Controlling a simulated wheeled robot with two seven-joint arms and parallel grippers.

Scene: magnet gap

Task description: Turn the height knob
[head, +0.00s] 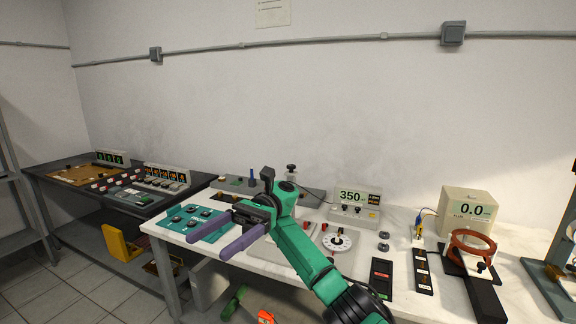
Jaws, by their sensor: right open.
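My right gripper (209,254) is open, with two purple fingers pointing left and toward the front, over the left part of the white bench (408,276). Nothing shows between the fingers. A black knob (291,168) stands on a post behind my gripper; my wrist hides part of what is below it. A white round dial with a dark centre (337,241) lies on the bench to the right of my forearm. No label is readable, so I cannot tell which is the height knob. My left gripper is not in view.
A display reading 350 (351,197) stands behind the dial. A box reading 0.0 (468,207) and a red ring (472,245) are at right. A dark table (60,170) with panels is at left.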

